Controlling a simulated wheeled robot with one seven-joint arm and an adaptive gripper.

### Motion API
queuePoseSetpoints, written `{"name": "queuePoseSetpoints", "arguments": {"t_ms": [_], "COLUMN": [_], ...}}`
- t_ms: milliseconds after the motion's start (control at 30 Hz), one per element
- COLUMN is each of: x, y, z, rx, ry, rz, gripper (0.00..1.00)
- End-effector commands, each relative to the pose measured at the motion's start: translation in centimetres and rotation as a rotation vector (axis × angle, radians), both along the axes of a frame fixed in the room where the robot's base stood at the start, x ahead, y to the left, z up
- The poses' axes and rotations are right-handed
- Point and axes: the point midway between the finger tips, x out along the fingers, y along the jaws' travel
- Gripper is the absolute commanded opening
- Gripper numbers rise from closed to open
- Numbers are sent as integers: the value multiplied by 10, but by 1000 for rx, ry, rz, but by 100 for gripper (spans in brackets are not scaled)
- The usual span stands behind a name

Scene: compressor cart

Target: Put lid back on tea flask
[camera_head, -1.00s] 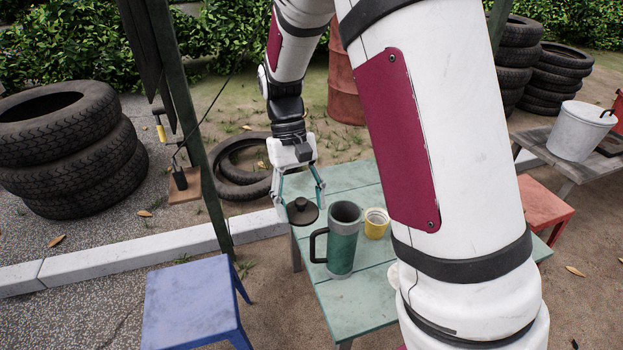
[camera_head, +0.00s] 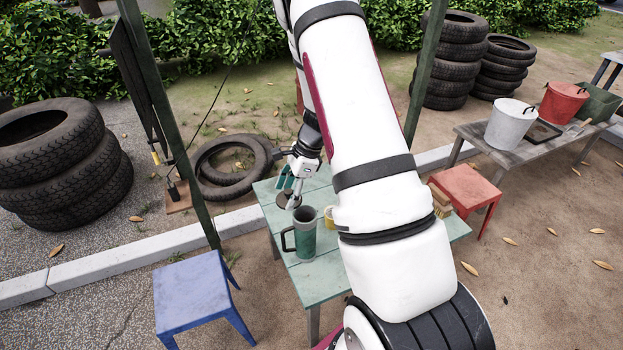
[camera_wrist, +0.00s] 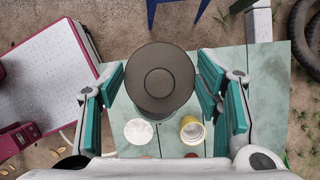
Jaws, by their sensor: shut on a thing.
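The tea flask (camera_head: 305,232) is a green mug-shaped vessel with a dark handle. It stands upright on the pale green table, and its mouth is open. The lid (camera_head: 288,200) is a dark round disc with a knob. My gripper (camera_head: 287,189) is shut on the lid and holds it up and beyond the flask's rim in the head view, apart from it. In the wrist view the lid (camera_wrist: 160,80) fills the space between the teal fingers, knob facing the camera. The flask is not visible there.
The green table (camera_head: 320,276) also holds a yellow cup (camera_head: 329,216), and a white round item (camera_wrist: 138,131) shows in the wrist view. A blue stool (camera_head: 190,292) and a red stool (camera_head: 466,187) stand nearby. A green post (camera_head: 172,120) rises left of the table.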

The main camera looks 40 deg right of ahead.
Motion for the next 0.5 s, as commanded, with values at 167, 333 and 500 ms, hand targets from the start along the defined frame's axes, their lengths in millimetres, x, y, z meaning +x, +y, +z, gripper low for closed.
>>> {"name": "queuePoseSetpoints", "arguments": {"t_ms": [167,333,500], "x": [-20,-23,-22], "y": [-28,-36,-36], "z": [7,3,-8], "rx": [1,1,1], "ry": [0,0,0], "rz": [-195,-250,-249], "gripper": [31,31,31]}}
